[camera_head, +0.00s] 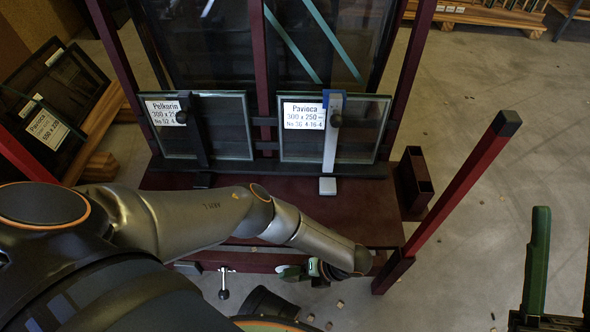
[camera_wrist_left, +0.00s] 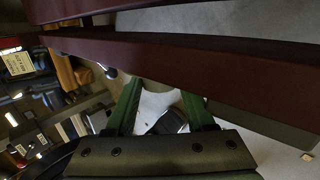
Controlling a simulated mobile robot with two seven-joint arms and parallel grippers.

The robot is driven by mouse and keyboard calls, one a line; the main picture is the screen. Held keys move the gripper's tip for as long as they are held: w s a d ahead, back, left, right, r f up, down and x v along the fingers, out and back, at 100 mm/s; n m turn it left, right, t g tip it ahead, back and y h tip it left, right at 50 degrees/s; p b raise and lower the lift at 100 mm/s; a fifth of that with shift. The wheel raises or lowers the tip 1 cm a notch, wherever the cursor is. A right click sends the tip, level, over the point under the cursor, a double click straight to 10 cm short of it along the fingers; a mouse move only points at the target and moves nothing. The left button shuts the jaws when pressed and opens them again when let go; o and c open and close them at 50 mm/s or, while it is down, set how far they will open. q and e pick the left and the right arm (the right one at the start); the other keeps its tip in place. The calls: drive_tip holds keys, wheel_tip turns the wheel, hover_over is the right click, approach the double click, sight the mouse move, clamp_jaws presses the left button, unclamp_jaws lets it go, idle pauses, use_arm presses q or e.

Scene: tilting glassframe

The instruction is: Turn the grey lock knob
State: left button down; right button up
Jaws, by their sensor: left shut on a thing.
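My left gripper (camera_head: 300,272) is low at the front edge of the dark red frame, partly hidden by my left arm.
Two glass panes, labelled Pelkorin (camera_head: 225,130) and Pavioca (camera_head: 362,135), stand on the dark red frame (camera_head: 160,182). A black-ball lever (camera_head: 223,283) hangs left of my left gripper. A red post (camera_head: 455,195) rises at right. Framed panes (camera_head: 75,90) lean at far left.

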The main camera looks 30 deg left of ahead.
use_arm(q)
drive_tip(key=shift+s+a+f, duration=0.1)
drive_tip(key=shift+a, duration=0.05)
drive_tip(key=shift+c, duration=1.3)
unclamp_jaws()
drive_tip(key=p+v, duration=0.3)
drive_tip(key=v, duration=0.9)
drive_tip(key=shift+d+r+p, duration=0.2)
drive_tip(key=shift+r+p, duration=0.05)
drive_tip(key=shift+p, duration=0.1)
